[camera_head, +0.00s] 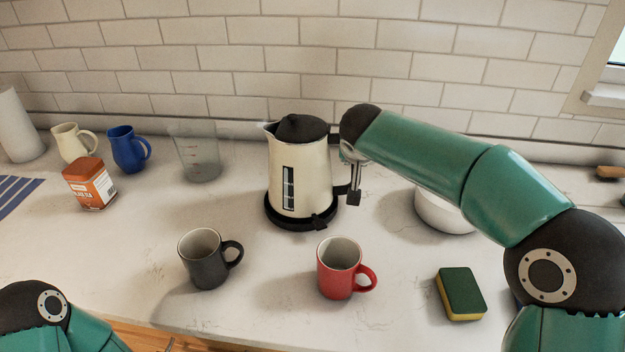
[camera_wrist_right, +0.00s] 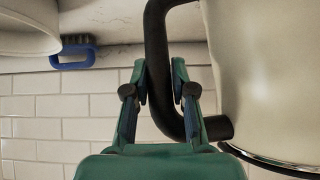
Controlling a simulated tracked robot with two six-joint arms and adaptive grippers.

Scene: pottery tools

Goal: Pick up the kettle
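The cream kettle (camera_head: 297,175) with a black lid stands upright on its black base (camera_head: 272,219) in the middle of the counter. Its black handle faces right in the head view. My right gripper (camera_head: 354,180) is at the handle, partly hidden by its own arm. In the right wrist view my right gripper (camera_wrist_right: 160,75) has one finger on each side of the black handle (camera_wrist_right: 158,55), with little or no gap. The kettle body (camera_wrist_right: 265,80) fills the right side there. My left arm shows at the bottom left; only a possible sliver of its gripper (camera_head: 169,346) shows.
A dark grey mug (camera_head: 203,262) and a red mug (camera_head: 338,268) stand in front of the kettle. A white bowl (camera_head: 440,212) is right of it, partly behind my right arm. A sponge (camera_head: 460,293) lies front right. A clear beaker (camera_head: 198,152) stands left.

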